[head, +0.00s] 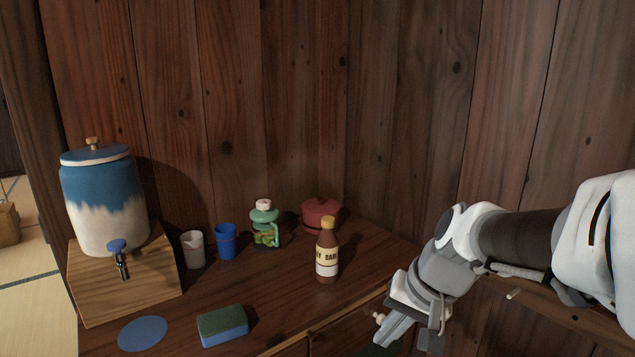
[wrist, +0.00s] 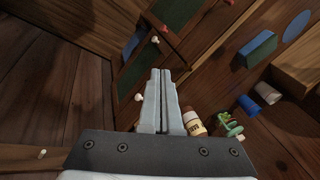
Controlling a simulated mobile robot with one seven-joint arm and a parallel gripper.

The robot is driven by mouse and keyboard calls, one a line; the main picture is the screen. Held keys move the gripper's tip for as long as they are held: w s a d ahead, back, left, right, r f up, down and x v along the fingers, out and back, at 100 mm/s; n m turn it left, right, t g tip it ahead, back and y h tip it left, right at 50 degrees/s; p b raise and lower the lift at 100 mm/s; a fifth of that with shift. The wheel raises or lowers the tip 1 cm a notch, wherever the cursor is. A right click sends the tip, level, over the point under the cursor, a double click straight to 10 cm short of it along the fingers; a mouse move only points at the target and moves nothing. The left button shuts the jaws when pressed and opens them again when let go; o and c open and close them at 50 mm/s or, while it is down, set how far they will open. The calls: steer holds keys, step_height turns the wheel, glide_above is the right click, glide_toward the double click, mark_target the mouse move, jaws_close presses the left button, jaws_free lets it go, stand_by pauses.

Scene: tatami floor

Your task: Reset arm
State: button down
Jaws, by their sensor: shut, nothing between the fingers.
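My gripper (wrist: 161,75) is shut and empty; its two pale fingers lie together in the wrist view. In the head view my arm reaches in from the right, and the gripper (head: 385,340) points down and left, in front of the cabinet's right front part. The fingertips are near a small knob (head: 379,317) in that view; I cannot tell whether they touch it.
A wooden counter (head: 260,290) carries a brown bottle (head: 327,255), red pot (head: 321,214), green jar (head: 265,228), blue cup (head: 226,241), white cup (head: 193,249), sponge (head: 222,325), blue disc (head: 142,333) and blue-white dispenser (head: 103,205) on a wooden stand. A plank wall closes the back.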

steer(key=s+d+r+n+t+h, duration=0.1)
steer(key=s+d+r+n+h, duration=0.1)
steer(key=s, duration=0.4)
steer(key=s+d+r+n+t+h, duration=0.1)
steer(key=s+r+n, duration=0.1)
steer(key=s, duration=0.4)
step_height(320, 180, up, 22)
steer(key=p, duration=2.2)
steer(key=shift+r, duration=0.25)
steer(key=shift+s+d, duration=0.1)
